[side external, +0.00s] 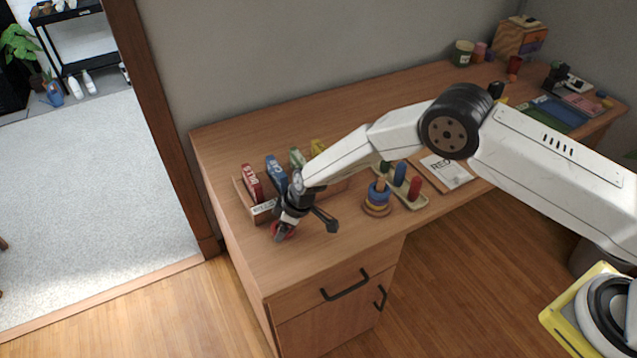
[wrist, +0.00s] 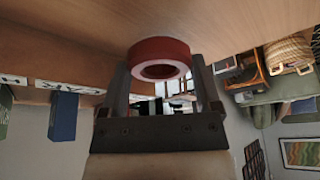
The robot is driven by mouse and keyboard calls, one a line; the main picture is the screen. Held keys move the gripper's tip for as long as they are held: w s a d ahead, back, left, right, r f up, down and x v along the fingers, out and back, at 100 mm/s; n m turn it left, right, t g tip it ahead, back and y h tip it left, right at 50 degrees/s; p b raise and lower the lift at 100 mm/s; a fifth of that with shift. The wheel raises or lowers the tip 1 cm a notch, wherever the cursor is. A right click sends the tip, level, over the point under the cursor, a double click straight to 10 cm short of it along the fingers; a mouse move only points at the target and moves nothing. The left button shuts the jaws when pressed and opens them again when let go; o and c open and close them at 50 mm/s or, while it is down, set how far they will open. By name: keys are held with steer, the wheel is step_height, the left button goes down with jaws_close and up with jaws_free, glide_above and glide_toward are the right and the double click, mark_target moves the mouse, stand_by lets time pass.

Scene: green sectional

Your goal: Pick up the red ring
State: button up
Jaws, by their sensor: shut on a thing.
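The red ring (wrist: 160,47) sits between the two fingertips of my gripper (wrist: 161,72) in the wrist view, with one finger on each side of it. My gripper is shut on the ring.
A wooden holder (side external: 264,209) with red (side external: 252,183), blue (side external: 276,173), green and yellow labelled blocks stands behind my gripper. To its right are a stacking-ring toy (side external: 377,198) and a peg board (side external: 415,203). The desk's front left corner is bare.

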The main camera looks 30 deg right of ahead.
steer(key=shift+r, duration=0.6)
steer(key=shift+s+d+r, duration=0.1)
steer(key=shift+s+r, duration=0.15)
steer(key=shift+s, duration=0.05)
steer(key=s+d+r, duration=0.5)
steer(key=s+r, duration=0.4)
steer(key=s, duration=0.3)
steer(key=shift+s, duration=0.2)
steer(key=shift+d, duration=0.1)
steer(key=shift+m+h, duration=0.3)
steer(key=shift+m, duration=0.3)
steer(key=w+d+r, duration=0.1)
steer(key=w+d, duration=0.2)
steer(key=d, duration=0.4)
steer(key=w+d, duration=0.3)
steer(key=d, duration=0.4)
steer(key=w+d+r, duration=0.1)
steer(key=w+d, duration=0.3)
steer(key=d, duration=0.3)
steer(key=shift+r, duration=0.35)
